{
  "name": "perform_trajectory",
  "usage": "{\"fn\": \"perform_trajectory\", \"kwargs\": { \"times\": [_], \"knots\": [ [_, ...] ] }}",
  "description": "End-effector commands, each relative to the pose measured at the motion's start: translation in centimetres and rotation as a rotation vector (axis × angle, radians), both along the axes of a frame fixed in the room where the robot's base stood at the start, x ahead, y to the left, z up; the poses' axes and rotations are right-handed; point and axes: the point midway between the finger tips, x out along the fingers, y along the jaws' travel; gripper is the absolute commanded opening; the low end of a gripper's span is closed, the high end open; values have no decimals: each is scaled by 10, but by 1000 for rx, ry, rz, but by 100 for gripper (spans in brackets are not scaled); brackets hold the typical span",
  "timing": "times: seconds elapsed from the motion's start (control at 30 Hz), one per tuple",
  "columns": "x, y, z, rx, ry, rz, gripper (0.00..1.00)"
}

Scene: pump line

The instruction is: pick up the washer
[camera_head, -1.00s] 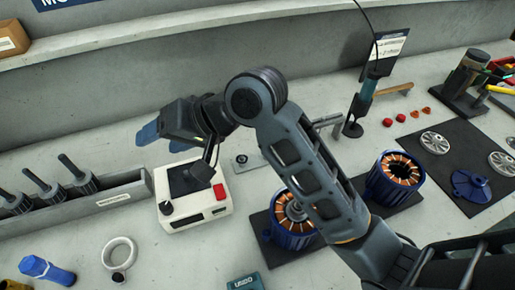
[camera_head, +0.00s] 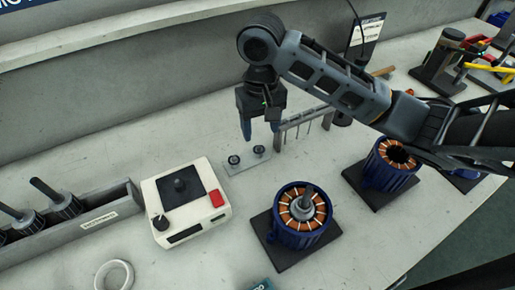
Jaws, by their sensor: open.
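My gripper (camera_head: 261,133) points down with its blue fingers apart and nothing seen between them. It is above a small light plate (camera_head: 236,170) that bears two small dark round pieces, one at left (camera_head: 234,160) and one at right (camera_head: 259,150). These pieces look ring-like, but they are too small for me to tell whether one is the washer. The fingertips appear close over the plate, and I cannot tell the exact gap. A larger white ring (camera_head: 101,274) lies at the lower left, far from my gripper.
A white box with a red button (camera_head: 189,226) stands left of the plate. A grey rack with hanging pins (camera_head: 281,141) is close to the right of my gripper. Two blue motor housings with copper windings (camera_head: 303,236) (camera_head: 377,175) stand on dark mats. Bare bench lies at upper left.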

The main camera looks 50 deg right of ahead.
Motion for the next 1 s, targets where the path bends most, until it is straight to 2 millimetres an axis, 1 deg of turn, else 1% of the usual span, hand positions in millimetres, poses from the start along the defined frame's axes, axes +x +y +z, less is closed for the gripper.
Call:
{"fn": "perform_trajectory", "kwargs": {
  "times": [0.17,0.33,0.43,0.53,1.0],
  "knots": [
    [2,0,-18,-1,0,0,62],
    [4,0,-44,0,1,-1,62],
    [4,1,-53,0,-1,0,62],
    [4,1,-57,1,-3,0,62],
    [4,1,-58,2,-3,1,62]
  ]
}}
